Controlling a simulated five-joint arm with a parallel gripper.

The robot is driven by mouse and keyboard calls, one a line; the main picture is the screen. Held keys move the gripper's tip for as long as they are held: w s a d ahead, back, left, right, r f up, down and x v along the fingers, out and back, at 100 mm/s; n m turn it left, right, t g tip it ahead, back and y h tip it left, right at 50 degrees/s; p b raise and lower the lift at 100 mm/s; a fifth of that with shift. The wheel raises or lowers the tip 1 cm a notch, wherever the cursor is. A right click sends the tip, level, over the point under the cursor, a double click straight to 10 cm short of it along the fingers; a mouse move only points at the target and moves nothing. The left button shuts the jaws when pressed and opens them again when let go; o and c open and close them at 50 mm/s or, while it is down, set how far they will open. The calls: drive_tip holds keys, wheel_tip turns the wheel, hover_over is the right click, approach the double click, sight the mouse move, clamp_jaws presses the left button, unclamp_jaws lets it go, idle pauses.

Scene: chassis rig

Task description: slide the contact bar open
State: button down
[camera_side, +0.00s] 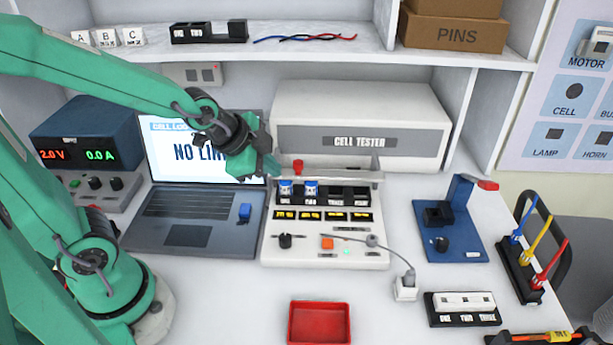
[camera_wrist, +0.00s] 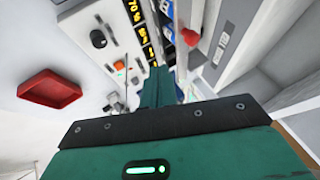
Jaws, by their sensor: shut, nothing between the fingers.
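The cell tester (camera_side: 360,125) is a pale housing with a bay panel in front. Its grey contact bar (camera_side: 345,179) runs along the back of the bays, with a red knob (camera_side: 298,167) toward its left end. The knob also shows in the wrist view (camera_wrist: 190,37). Two blue-and-white cells (camera_side: 311,188) stand in the left bays, marked ONE and TWO; the right bays look empty. My gripper (camera_side: 268,168) is shut and empty, just left of the knob. In the wrist view its green fingers (camera_wrist: 160,85) point toward the panel, apart from the knob.
A laptop (camera_side: 190,205) stands left of the panel, its screen partly hidden by my arm. A red tray (camera_side: 319,322) lies in front. A blue fixture (camera_side: 449,225) and a rack of coloured leads (camera_side: 522,262) stand right. The shelf (camera_side: 320,65) is above.

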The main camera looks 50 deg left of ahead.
sight(302, 176)
drive_tip(key=shift+w+a+f, duration=0.35)
drive_tip(key=shift+w+f, duration=0.45)
drive_tip(key=shift+w, duration=0.3)
drive_tip(key=shift+w+a+f, duration=0.4)
drive_tip(key=shift+w+f, duration=0.45)
drive_tip(key=shift+w, duration=0.25)
drive_tip(key=shift+w+a+f, duration=0.35)
drive_tip(key=shift+w+f, duration=0.45)
drive_tip(key=shift+w, duration=0.3)
drive_tip(key=w+a+y, duration=0.1)
drive_tip(key=w+a, duration=0.3)
drive_tip(key=shift+w+a, duration=0.4)
drive_tip(key=shift+s, duration=0.1)
